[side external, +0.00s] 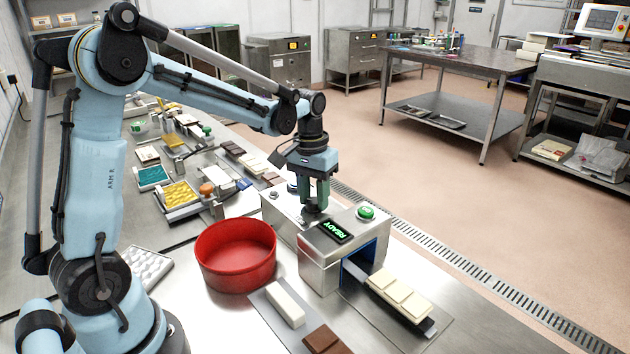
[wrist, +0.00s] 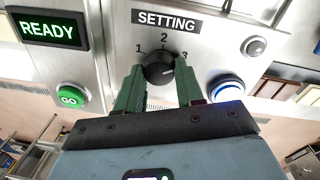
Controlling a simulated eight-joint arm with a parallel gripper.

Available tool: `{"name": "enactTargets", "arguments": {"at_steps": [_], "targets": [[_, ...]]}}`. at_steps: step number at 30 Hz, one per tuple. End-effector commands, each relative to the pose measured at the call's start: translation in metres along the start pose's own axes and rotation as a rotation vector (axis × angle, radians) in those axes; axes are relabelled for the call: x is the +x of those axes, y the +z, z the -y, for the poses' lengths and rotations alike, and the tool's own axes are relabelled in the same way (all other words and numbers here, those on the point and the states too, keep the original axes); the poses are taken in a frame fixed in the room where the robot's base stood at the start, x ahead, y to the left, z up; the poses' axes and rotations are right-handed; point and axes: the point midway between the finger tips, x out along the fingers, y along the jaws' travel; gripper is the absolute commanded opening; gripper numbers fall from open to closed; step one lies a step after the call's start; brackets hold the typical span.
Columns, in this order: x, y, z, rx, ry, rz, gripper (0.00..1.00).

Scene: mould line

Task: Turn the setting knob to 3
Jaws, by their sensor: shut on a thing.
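The setting knob (wrist: 160,70) is black and round, on a steel panel below the label SETTING (wrist: 166,19). The numbers 1, 2 and 3 arc above it from left to right. A short pale mark shows on the knob's right part, pointing roughly rightward. I cannot tell whether it lines up exactly with 3. My gripper (wrist: 159,75) has one green finger on each side of the knob and is shut on it. In the side external view my gripper (side external: 315,203) points down at the machine's top, and the knob is mostly hidden there.
A READY display (wrist: 46,29) glows green above a green GO button (wrist: 70,97), left of the knob. A blue-ringed button (wrist: 226,88) is close to the right finger. A red bowl (side external: 236,262) and pale bars on a plate (side external: 400,297) are near the machine.

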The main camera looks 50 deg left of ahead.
Motion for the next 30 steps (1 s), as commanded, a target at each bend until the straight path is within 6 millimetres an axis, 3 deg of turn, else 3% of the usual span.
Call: {"name": "enactTargets", "arguments": {"at_steps": [15,16,20,30], "targets": [[-0.0005,-0.0003,-0.0003,0.019,0.001,0.001,0.07],[-0.0005,-0.0003,-0.0003,0.019,0.001,0.001,0.42],[-0.0004,-0.0002,-0.0002,0.018,0.001,0.001,0.61],[-0.0021,-0.0001,-0.0001,0.017,0.000,0.001,0.63]]}}
